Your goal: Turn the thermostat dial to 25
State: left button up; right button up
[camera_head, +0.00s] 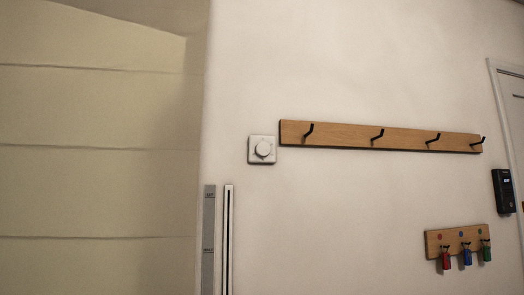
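The thermostat (253,157) is a small white square plate on the pale wall, left of the picture's middle. Its round white dial (263,149) sits at the centre of the plate. The dial's markings and its setting are too small to read. Neither of my grippers shows in the head view, and nothing touches the dial.
A wooden rail (345,136) with several black hooks starts just right of the thermostat. A vertical slotted strip (228,240) is below it. A small key rack (450,238) with coloured tags, a black keypad box (503,192) and a door (512,100) are at the right.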

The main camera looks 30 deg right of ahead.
aim_at(263, 148)
jog(key=k+l+z, duration=0.1)
jog(key=l+z, duration=0.3)
jog(key=l, duration=0.15)
jog(key=l+z, duration=0.35)
jog(key=l, duration=0.2)
jog(key=l+z, duration=0.4)
jog(key=l, duration=0.15)
